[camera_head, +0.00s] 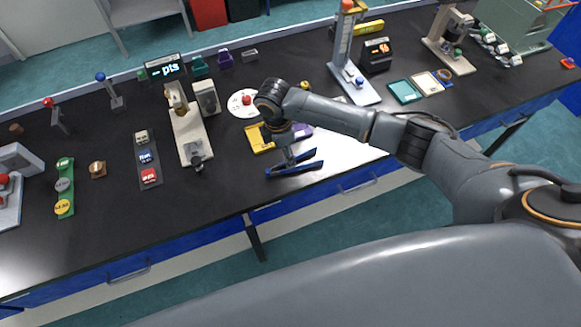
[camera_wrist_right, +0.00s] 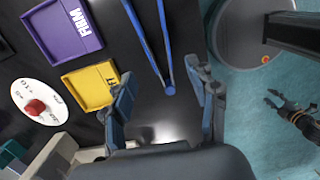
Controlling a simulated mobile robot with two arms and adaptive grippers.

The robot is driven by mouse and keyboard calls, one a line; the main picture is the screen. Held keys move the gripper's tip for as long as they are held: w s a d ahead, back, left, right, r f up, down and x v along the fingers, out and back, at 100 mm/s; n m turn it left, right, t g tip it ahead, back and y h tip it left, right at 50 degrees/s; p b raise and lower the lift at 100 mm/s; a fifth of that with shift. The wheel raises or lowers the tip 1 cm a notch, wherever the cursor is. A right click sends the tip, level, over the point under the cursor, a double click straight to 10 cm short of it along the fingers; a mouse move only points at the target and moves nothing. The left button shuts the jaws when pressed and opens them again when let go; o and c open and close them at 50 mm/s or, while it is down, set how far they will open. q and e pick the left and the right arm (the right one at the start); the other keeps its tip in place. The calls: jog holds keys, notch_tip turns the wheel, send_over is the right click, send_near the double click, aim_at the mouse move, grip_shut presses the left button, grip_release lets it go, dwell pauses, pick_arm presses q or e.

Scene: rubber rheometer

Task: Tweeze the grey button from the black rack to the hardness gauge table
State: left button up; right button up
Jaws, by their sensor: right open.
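The black rack (camera_head: 149,170) lies left of centre in the head view with a grey-white button (camera_head: 141,136), a blue one and a red one. The beige hardness gauge (camera_head: 182,125) stands just right of it, its small grey table (camera_head: 195,151) at its front. Blue tweezers (camera_head: 296,170) lie near the table's front edge, their joined end (camera_wrist_right: 169,89) towards my right gripper in the wrist view. My right gripper (camera_wrist_right: 161,72) is open and empty above them, a finger on each side. My left gripper (camera_wrist_right: 275,101) shows small over the floor, its fingers apart.
A yellow tray (camera_wrist_right: 91,89) and a purple tray (camera_wrist_right: 62,31) lie beside the tweezers. A white disc (camera_head: 236,106) with a red knob is behind. A green rack (camera_head: 65,170) with several buttons lies at left.

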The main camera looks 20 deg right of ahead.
jog(key=f+b, duration=0.2)
jog(key=f, duration=0.1)
jog(key=f+b, duration=0.1)
jog(key=f, duration=0.1)
jog(key=shift+d+f, duration=0.15)
jog(key=shift+d, duration=0.1)
jog(key=shift+f+b, duration=0.3)
jog(key=shift+f, duration=0.4)
jog(key=shift+d, duration=0.1)
jog(key=c, duration=0.7)
